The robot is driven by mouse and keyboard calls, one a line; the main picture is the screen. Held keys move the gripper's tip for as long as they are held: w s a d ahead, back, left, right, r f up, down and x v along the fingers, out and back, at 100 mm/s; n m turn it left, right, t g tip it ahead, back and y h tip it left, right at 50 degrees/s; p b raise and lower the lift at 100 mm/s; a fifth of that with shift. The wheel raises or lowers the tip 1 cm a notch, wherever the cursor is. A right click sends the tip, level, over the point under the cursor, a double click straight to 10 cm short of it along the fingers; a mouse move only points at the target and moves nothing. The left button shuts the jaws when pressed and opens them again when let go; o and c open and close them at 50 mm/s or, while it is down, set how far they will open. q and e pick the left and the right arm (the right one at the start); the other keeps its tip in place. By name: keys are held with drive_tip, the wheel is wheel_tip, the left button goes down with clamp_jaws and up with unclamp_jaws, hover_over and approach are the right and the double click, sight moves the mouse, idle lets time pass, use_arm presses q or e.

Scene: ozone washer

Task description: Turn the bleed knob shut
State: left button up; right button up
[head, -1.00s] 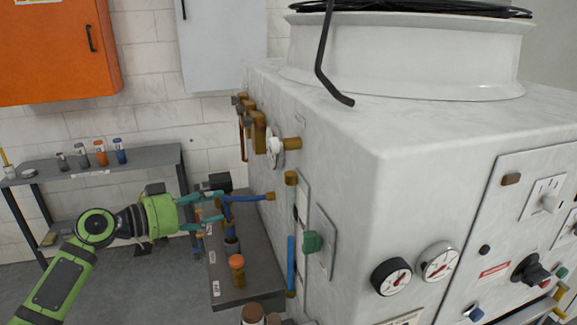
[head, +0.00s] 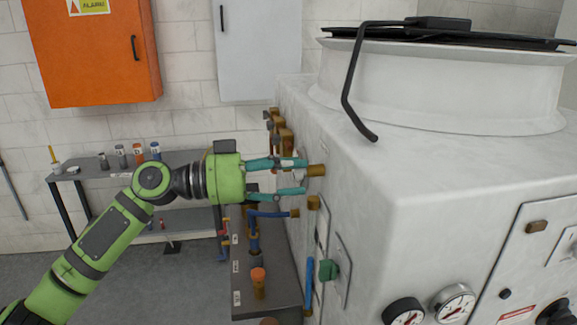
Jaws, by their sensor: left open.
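My left gripper (head: 303,178) is open, its two teal fingers pointing right at the side of the white machine. The fingertips are beside a brass stem (head: 317,170) on that wall. The pale round knob on this stem, likely the bleed knob, is mostly hidden by the upper finger. I cannot tell whether the fingers touch it. A green knob (head: 327,270) sits on a plate lower on the same wall, apart from the gripper. My right gripper is not in view.
The white machine (head: 440,190) fills the right. Brass fittings (head: 286,140) and a blue-handled valve (head: 270,213) are close to the gripper. A grey bench (head: 275,303) with an orange-capped fitting (head: 258,277) stands below. A shelf with small bottles (head: 138,153) is behind.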

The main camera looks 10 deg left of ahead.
use_arm(q)
clamp_jaws()
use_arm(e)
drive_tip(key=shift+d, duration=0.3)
